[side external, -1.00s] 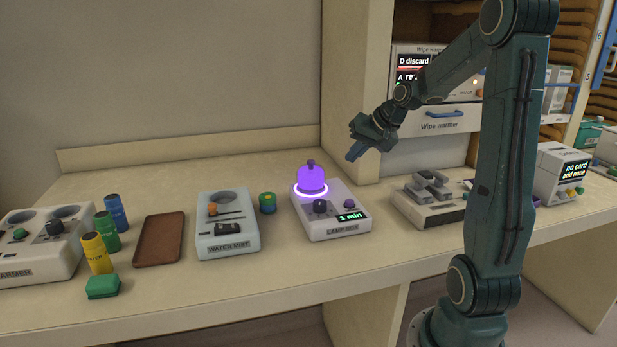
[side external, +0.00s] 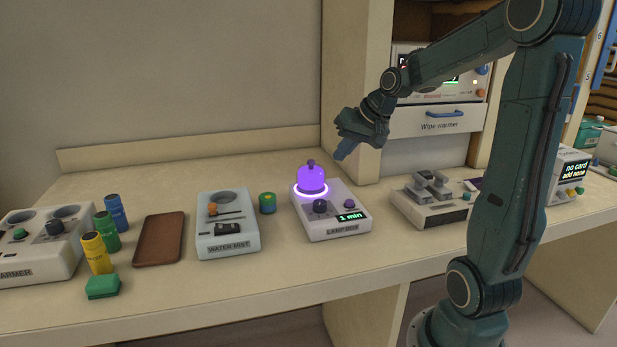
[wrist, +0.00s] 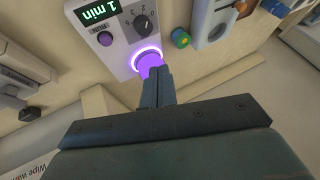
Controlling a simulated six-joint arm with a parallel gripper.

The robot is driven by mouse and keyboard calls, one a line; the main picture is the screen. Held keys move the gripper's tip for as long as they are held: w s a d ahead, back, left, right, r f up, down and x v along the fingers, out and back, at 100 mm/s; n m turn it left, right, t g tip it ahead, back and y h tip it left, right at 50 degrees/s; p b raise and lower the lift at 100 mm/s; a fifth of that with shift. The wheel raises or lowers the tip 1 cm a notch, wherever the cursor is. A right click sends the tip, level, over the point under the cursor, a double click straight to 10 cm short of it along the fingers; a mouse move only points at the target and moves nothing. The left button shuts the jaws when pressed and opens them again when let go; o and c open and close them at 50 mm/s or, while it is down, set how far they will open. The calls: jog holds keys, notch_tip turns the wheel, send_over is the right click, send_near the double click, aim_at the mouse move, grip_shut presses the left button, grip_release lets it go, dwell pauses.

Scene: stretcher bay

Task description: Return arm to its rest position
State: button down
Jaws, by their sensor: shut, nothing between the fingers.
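My gripper (side external: 345,149) is shut and empty, held in the air above the back of the counter, up and to the right of the purple lamp. In the wrist view my shut fingers (wrist: 158,88) overlap the edge of the lit purple dome (wrist: 149,62). The side view shows the dome (side external: 311,179) apart from my fingers, on a white lamp unit (side external: 338,225) whose display reads "1 min". My arm reaches over from the right, bent at the elbow.
The water mist unit (side external: 228,225), a brown tray (side external: 160,240) and a green-capped jar (side external: 267,203) stand left of the lamp unit. A grey device (side external: 430,205) stands to its right. The air above the left counter is clear.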

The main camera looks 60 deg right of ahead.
jog(key=s+a+r+n, duration=0.1)
jog(key=s+a+n, duration=0.2)
jog(key=a, duration=0.5)
jog(key=s+a+r+n, duration=0.1)
jog(key=s+a+n, duration=0.1)
jog(key=a, duration=0.5)
jog(key=s+a+f+n+g, duration=0.1)
jog(key=s+a+n, duration=0.2)
jog(key=s+a, duration=0.3)
jog(key=s, duration=0.3)
jog(key=shift+s+a+n+y, duration=0.3)
jog(key=shift+s+n+y, duration=0.1)
